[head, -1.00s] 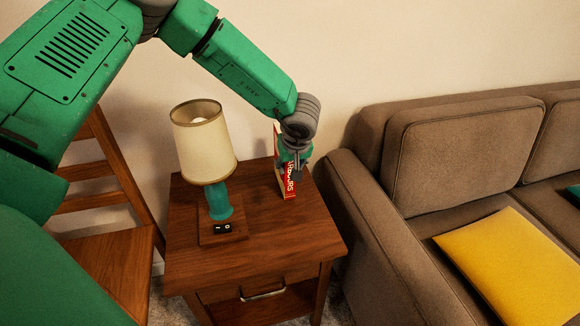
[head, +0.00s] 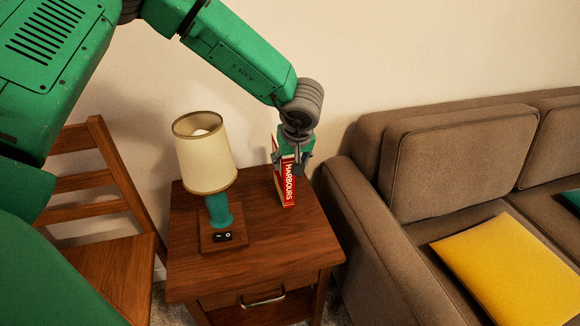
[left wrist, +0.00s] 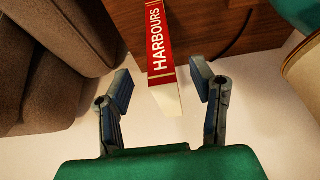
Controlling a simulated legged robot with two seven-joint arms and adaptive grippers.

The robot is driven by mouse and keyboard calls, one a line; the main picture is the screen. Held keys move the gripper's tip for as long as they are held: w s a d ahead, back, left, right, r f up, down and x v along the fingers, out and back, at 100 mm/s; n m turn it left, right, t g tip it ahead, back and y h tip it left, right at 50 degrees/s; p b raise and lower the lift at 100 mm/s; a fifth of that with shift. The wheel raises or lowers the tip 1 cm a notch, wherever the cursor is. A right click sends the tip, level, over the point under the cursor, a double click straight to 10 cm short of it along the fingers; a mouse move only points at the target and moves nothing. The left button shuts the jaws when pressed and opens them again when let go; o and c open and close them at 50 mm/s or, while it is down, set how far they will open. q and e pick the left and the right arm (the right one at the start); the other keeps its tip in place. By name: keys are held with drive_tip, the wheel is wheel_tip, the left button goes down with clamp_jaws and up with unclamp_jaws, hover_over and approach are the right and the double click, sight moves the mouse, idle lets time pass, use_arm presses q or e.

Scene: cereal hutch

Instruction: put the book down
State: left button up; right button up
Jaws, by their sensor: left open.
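The red book (head: 288,184), marked HARBOURS on its spine, stands upright on the wooden side table (head: 190,268), towards its back right. My left gripper (head: 292,162) is just above the book's top end, with its fingers around or close to it. In the left wrist view the book (left wrist: 160,45) lies between and beyond the two fingers, and my left gripper (left wrist: 160,88) is open with a gap on each side of the book. My right gripper is not in view.
A lamp (head: 205,158) with a cream shade and teal stem stands left of the book on the table. A brown sofa (head: 450,165) with a yellow cushion (head: 510,270) is at right. A wooden chair (head: 115,265) is at left.

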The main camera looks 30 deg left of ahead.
use_arm(q)
wheel_tip(320, 180, up, 4)
drive_tip(key=s, duration=0.1)
drive_tip(key=s+d+f+m, duration=0.1)
drive_tip(key=s+f+m, duration=0.1)
drive_tip(key=s+f, duration=0.2)
drive_tip(key=s+d+f+m+t, duration=0.1)
drive_tip(key=s+f+m, duration=0.1)
drive_tip(key=s+f, duration=0.2)
drive_tip(key=s+d+f+m+p, duration=0.1)
drive_tip(key=s+f+m, duration=0.1)
drive_tip(key=s+f, duration=0.2)
drive_tip(key=shift+s+d+f+t, duration=0.1)
drive_tip(key=shift+f+t, duration=0.05)
drive_tip(key=shift+f, duration=0.8)
drive_tip(key=shift+s+d+f+t, duration=0.1)
drive_tip(key=shift+f+t, duration=0.05)
drive_tip(key=shift+f, duration=0.8)
drive_tip(key=s+d+f+m+g+h, duration=0.1)
drive_tip(key=s+f+m+g, duration=0.1)
drive_tip(key=s, duration=0.8)
drive_tip(key=s+d+f+m+g+h, duration=0.1)
drive_tip(key=s+f+m+g+h, duration=0.1)
drive_tip(key=s, duration=0.8)
drive_tip(key=shift+s+f, duration=0.25)
drive_tip(key=shift+f, duration=0.45)
drive_tip(key=shift+r, duration=0.15)
